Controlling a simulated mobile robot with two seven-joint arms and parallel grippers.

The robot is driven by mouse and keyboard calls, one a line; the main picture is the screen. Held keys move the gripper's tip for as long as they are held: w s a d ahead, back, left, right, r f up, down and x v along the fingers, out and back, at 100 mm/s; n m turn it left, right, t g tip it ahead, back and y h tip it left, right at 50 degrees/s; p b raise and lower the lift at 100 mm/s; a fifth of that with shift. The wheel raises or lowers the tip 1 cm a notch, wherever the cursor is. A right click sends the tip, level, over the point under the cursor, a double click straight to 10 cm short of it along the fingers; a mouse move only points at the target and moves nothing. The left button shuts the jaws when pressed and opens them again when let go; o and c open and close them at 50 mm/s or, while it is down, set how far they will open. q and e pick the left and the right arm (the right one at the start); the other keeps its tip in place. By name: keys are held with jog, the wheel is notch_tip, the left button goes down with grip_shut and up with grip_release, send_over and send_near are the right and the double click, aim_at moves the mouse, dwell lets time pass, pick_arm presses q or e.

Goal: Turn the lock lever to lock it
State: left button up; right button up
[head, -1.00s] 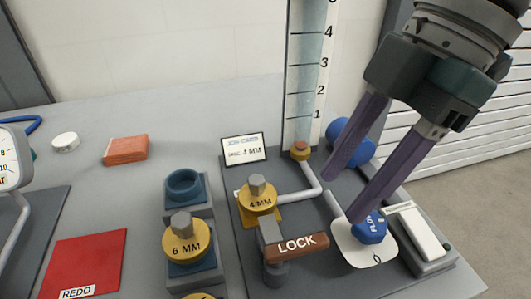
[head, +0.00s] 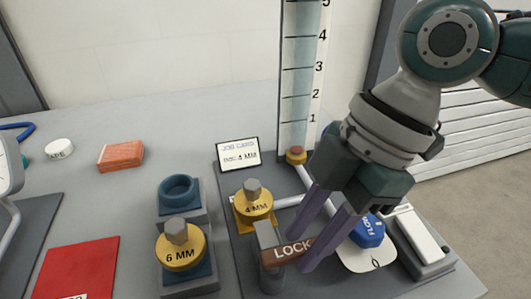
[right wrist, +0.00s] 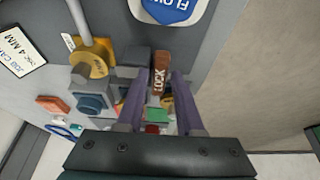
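The lock lever (head: 292,250) has a brown handle marked LOCK on a grey post (head: 270,275) on the dark skid plate. The handle points right in the head view. My right gripper (head: 304,249) comes down from the upper right, with its two purple fingers on either side of the handle. In the right wrist view the lever (right wrist: 161,75) shows between the spread fingers (right wrist: 158,78), with gaps at both sides. The right gripper is open and holds nothing. Part of the handle's outer end is hidden by the near finger. My left gripper is not in view.
A blue FLOW knob (head: 368,230) on a white plate is close right of the fingers. The yellow 4 MM piece (head: 254,205) sits behind the lever, the 6 MM piece (head: 180,250) to the left. A clear gauge tube (head: 297,90) stands behind.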

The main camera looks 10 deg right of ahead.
grip_shut()
dwell(0.3)
